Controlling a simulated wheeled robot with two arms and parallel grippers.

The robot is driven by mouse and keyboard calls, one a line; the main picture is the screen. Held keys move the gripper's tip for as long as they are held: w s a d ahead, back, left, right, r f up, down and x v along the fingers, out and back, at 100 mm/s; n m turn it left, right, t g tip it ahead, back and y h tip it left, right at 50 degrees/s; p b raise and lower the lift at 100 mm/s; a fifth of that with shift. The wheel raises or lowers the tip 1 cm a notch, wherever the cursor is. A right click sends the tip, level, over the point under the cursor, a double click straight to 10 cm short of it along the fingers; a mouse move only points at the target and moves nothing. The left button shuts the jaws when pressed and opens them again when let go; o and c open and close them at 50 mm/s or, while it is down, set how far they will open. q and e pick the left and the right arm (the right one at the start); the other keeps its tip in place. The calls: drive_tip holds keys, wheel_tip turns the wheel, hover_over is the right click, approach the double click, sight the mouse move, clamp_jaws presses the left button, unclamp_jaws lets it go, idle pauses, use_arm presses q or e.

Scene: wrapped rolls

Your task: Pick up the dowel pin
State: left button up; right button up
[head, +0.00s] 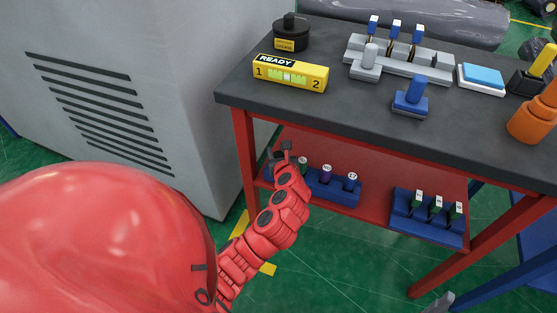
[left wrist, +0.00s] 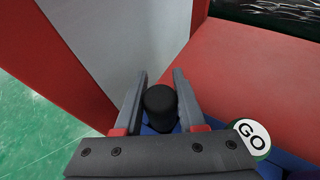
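In the left wrist view, a black cylindrical pin (left wrist: 160,98) stands upright in a blue rack, between the two grey fingers of my left gripper (left wrist: 160,84). It looks like the dowel pin, though no label on it shows. The fingers are spread on either side of it, with blue showing beside its base; firm contact is not clear. In the head view my left gripper (head: 280,154) is at the left end of the blue rack (head: 325,188) on the red lower shelf, and it hides the pin there.
A pin with a GO label (left wrist: 251,136) stands close right of the gripper. A red table leg (head: 246,160) is close left. The dark tabletop (head: 350,112) overhangs the shelf. Another blue rack (head: 427,228) sits farther right, and a grey cabinet (head: 185,60) stands left.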

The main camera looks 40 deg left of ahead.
use_arm(q)
clamp_jaws()
